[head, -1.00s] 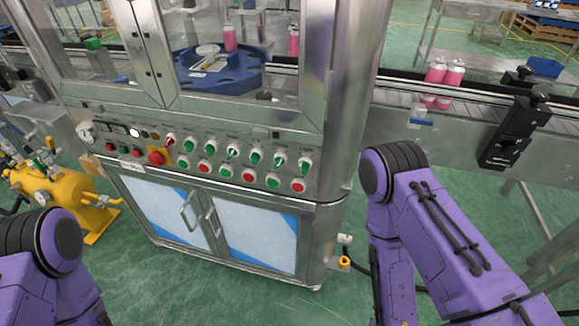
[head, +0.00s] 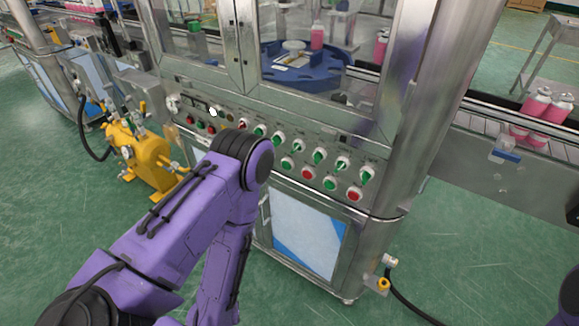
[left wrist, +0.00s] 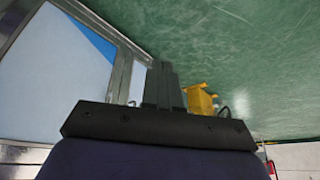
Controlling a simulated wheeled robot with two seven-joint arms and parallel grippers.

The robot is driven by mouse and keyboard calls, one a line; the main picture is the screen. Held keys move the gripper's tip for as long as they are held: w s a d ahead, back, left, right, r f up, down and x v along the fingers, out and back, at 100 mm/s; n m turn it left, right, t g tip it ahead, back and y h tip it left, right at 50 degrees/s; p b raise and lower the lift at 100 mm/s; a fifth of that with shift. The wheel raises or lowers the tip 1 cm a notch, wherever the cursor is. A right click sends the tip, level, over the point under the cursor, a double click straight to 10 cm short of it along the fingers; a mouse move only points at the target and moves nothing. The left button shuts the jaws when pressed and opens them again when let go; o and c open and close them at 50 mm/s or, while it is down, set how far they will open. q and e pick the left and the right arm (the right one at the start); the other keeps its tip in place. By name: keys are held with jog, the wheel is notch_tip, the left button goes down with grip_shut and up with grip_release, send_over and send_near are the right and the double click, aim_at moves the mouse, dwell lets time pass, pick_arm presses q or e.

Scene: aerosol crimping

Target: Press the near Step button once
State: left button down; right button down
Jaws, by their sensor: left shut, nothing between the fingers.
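The control panel (head: 275,150) on the near machine carries rows of round buttons and switches, several with green or red faces. Their labels are too small to read, so I cannot tell which one is the Step button. My left arm crosses in front of the panel's left part in the head view and hides some of its lower row. My left gripper (left wrist: 163,86) shows in the left wrist view with its dark fingers together and empty. It is beside the cabinet door, and no button shows there. My right gripper is not in view.
A yellow tank (head: 143,160) stands left of the machine and shows in the left wrist view (left wrist: 201,102). Pink bottles (head: 540,105) sit on the conveyor (head: 490,130) at right. A black cable (head: 415,310) lies near the machine's foot. Green floor is open at lower right.

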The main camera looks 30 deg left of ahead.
aim_at(287, 165)
pick_arm(q)
jog(key=w+d+r+n+t+y+b, duration=0.15)
jog(key=w+r+n+t, duration=0.25)
jog(key=w+n, duration=0.4)
jog(key=w+d+r+n+t+b, duration=0.1)
jog(key=w+r+n+t+b, duration=0.15)
jog(key=w+r+n, duration=0.55)
jog(key=w+a+r+n+t+y+b, duration=0.1)
jog(key=w+a+r+n+y, duration=0.3)
jog(key=r+n, duration=0.5)
jog(key=w+n+t+y, duration=0.1)
jog(key=w+n+y, duration=0.1)
jog(key=w+n, duration=0.1)
jog(key=shift+w+r+n, duration=0.25)
jog(key=shift+r+n, duration=0.1)
jog(key=shift+n, duration=0.55)
jog(key=shift+w, duration=0.1)
jog(key=w+b, duration=0.1)
jog(key=w, duration=0.7)
jog(key=shift+w+d+b, duration=0.3)
jog(key=shift+d+b, duration=0.05)
jog(key=shift+b, duration=0.05)
